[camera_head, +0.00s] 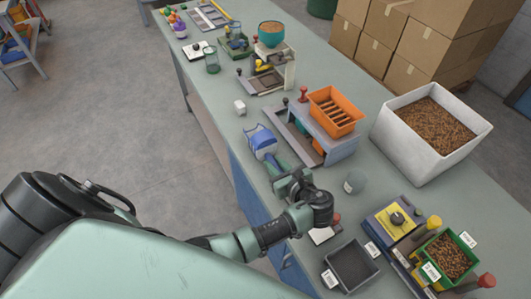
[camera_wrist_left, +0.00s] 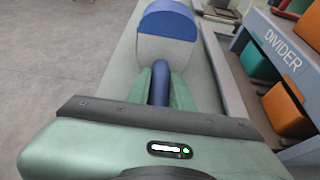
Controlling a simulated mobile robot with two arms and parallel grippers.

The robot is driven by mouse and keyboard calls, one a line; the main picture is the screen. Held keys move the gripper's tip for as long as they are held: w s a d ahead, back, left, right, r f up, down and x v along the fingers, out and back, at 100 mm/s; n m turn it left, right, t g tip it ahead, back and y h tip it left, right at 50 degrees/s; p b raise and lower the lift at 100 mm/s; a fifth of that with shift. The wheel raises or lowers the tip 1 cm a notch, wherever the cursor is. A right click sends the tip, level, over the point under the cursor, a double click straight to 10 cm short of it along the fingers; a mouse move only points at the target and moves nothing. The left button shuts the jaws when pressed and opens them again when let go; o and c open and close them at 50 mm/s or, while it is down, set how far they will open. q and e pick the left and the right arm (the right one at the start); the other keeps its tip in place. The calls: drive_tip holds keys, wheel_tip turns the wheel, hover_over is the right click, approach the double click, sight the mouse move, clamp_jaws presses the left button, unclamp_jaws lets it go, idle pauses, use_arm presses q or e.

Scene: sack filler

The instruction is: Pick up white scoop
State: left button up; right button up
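The white scoop (camera_head: 263,142) has a pale bowl with blue parts and a blue handle. In the head view it is at the table's left edge, beside the divider station. In the left wrist view the scoop (camera_wrist_left: 165,52) points away from me. My left gripper (camera_head: 279,168) reaches it from the handle end. In the wrist view the green fingers of my left gripper (camera_wrist_left: 161,88) lie against both sides of the blue handle, with no clear gap. I cannot tell whether the scoop rests on the table. My right gripper is not in view.
The divider station (camera_head: 340,148) with an orange slotted bin (camera_head: 335,111) stands close right of the scoop. A white crate (camera_head: 395,135) of brown pellets is farther right. A small white block (camera_head: 239,107) lies beyond the scoop. A grey tray (camera_head: 338,283) is nearer me. Open floor lies left.

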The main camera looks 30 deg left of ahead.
use_arm(q)
clamp_jaws()
wheel_tip(320, 180, up, 20)
idle(0.6)
idle(1.0)
